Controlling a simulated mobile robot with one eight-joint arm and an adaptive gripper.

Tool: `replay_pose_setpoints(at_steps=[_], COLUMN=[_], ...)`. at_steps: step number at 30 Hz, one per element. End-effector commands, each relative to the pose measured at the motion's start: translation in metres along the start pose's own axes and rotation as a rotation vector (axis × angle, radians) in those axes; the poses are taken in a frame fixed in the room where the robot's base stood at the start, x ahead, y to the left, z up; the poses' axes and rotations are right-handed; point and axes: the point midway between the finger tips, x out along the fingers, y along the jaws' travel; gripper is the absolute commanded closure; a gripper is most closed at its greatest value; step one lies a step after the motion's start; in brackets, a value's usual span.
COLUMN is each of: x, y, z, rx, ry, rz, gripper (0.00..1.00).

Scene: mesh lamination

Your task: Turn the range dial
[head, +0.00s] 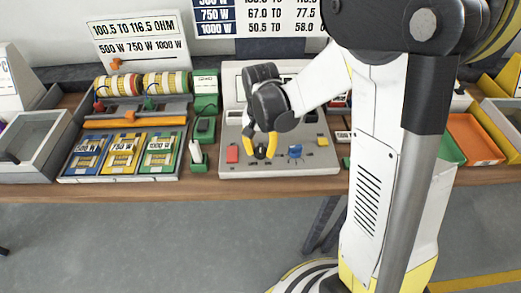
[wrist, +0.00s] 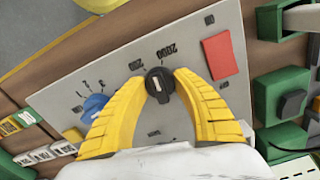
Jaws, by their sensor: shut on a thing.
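The range dial (wrist: 158,84) is a black round knob with a white mark, set on a pale grey panel (wrist: 140,55). Labels 200 and 2000 are printed beside it in the wrist view. My gripper (wrist: 160,90) has yellow fingers closed on the dial from both sides. In the head view my gripper (head: 260,148) reaches down to the panel, and the dial shows dark between its fingertips. A blue knob (wrist: 96,104) and a red block (wrist: 220,56) sit on the same panel, on either side of the dial, apart from my fingers.
Left of the panel stand a green holder (head: 197,158) and a tray with blue, yellow and green cards (head: 125,152). A yellow block (head: 322,142) sits on the panel's right. An orange bin (head: 470,135) is farther right. Charts stand behind the bench.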

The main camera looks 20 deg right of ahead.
Motion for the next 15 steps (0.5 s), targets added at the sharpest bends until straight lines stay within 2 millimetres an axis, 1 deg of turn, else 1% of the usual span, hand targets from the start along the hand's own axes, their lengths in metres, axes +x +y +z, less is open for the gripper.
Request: replay_pose_setpoints(at_steps=[6, 15], x=[0.0002, 0.0002], y=[0.0001, 0.0001], z=[0.0001, 0.0002], rx=[-0.203, -0.442], ry=[0.0, 0.0], rz=[0.0, 0.0], gripper=[0.97, 0.97])
